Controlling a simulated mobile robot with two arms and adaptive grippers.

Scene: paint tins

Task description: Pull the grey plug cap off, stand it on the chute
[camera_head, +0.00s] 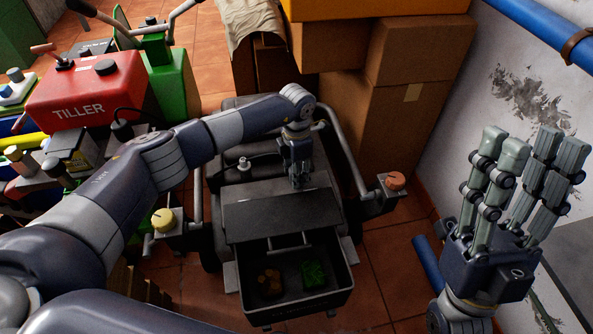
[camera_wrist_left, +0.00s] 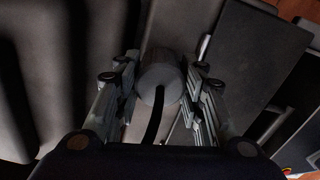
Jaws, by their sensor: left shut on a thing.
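A grey cylindrical plug cap (camera_wrist_left: 160,75) with a black lead sits between the fingers of my left gripper (camera_wrist_left: 162,82) in the left wrist view. The fingers are shut on its sides. In the head view my left gripper (camera_head: 299,180) points down over the back of the machine's dark flat plate, and its fingers hide the cap. This dark plate (camera_head: 280,214), which looks like the chute, has a bare top. I cannot tell whether the cap is still seated. My right gripper (camera_head: 528,145) is open and empty at the right, fingers up and spread.
An open tray (camera_head: 345,290) below the plate holds a brown clump and a green clump. Handlebars with a yellow knob (camera_head: 164,219) and an orange knob (camera_head: 396,180) flank the machine. A red tiller (camera_head: 85,90) stands left; cardboard boxes (camera_head: 405,125) stand behind.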

